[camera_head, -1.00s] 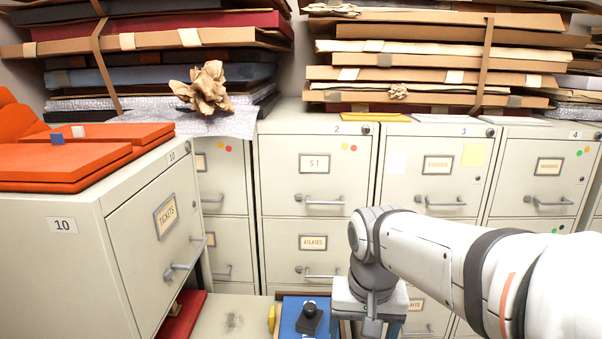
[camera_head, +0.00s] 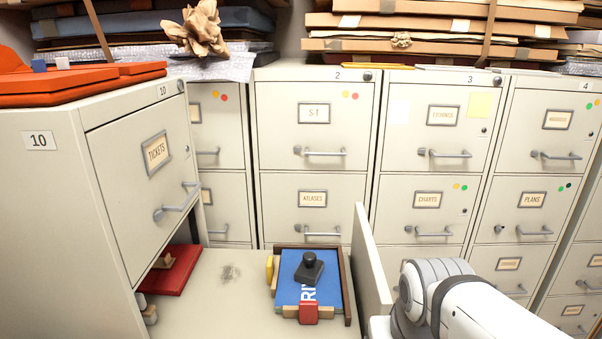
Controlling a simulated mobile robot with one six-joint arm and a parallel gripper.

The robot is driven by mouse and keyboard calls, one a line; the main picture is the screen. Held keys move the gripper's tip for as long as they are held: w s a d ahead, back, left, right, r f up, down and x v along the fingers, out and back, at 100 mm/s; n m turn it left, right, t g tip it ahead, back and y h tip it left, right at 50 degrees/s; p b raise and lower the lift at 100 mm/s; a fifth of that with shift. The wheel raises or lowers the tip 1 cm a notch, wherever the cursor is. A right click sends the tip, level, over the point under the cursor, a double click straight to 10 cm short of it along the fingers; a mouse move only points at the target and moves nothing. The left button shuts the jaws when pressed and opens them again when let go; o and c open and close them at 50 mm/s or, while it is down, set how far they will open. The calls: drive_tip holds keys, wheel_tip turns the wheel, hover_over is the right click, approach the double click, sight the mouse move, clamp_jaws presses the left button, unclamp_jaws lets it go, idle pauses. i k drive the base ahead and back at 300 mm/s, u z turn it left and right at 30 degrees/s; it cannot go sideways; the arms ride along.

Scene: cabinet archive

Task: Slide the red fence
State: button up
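A shallow tray with a dark wooden rim (camera_head: 346,290) lies on the pale surface at lower centre. It holds a blue panel (camera_head: 293,290) with white letters, and a black knobbed block (camera_head: 309,268) sits on the panel. A small red block (camera_head: 309,313) is at the tray's near edge, between tan wooden pieces; it may be the red fence, but I cannot tell for sure. A yellow piece (camera_head: 270,268) is at the left edge. My arm comes in at lower right, and my gripper's fingers are out of the picture.
An upright cream panel (camera_head: 371,262) stands just right of the tray. The cabinet marked 10 (camera_head: 60,215) is at left, with a red flat object (camera_head: 172,272) beneath its drawer. Filing cabinets (camera_head: 313,150) line the back. The pale surface left of the tray is mostly clear.

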sight(307, 311)
drive_tip(key=u, duration=0.65)
drive_tip(key=k, duration=1.05)
drive_tip(key=z, duration=0.45)
drive_tip(key=i, duration=0.5)
drive_tip(key=z, duration=0.1)
